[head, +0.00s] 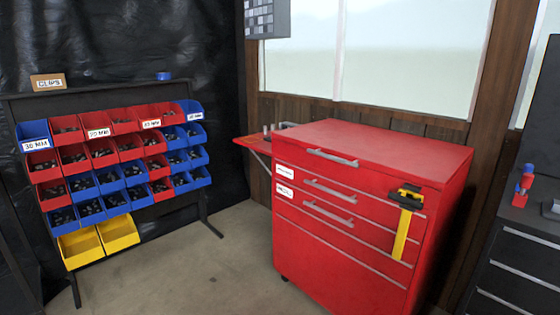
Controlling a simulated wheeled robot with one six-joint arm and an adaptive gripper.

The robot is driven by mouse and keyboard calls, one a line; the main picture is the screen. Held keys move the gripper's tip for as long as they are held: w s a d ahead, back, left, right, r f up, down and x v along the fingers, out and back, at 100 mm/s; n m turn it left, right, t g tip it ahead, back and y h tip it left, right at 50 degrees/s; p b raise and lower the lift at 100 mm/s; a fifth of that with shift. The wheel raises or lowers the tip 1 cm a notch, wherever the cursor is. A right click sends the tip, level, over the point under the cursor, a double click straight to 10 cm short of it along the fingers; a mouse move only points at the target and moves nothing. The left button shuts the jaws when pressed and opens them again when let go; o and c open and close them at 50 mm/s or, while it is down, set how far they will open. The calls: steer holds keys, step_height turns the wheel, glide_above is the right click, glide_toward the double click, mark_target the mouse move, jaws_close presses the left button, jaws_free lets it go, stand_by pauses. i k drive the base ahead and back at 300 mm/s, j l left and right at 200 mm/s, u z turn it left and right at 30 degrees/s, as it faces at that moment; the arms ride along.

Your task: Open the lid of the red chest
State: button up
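The red chest (345,235) stands on the floor right of centre in the head view, its front turned toward me and slightly left. Its flat red lid (385,145) looks closed, level on top of the body. A grey bar handle (333,158) sits on the front just under the top edge. Two more grey handles sit on the drawers below, and those drawers look shut. A yellow and black tool (405,222) hangs on the right part of the front. My gripper is not in view.
A rack of red, blue and yellow bins (115,165) stands at the left. A red side shelf (254,144) juts from the chest's left side. A black cabinet (515,255) stands close on the right. Bare floor (215,275) lies between rack and chest.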

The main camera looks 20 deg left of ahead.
mark_target(429, 163)
steer(key=u, duration=0.45)
steer(key=i+j+z, duration=0.1)
steer(key=i+j, duration=0.15)
steer(key=i+j+z, duration=0.1)
steer(key=j, duration=0.25)
steer(key=i+j+z, duration=0.1)
steer(key=i+j, duration=0.2)
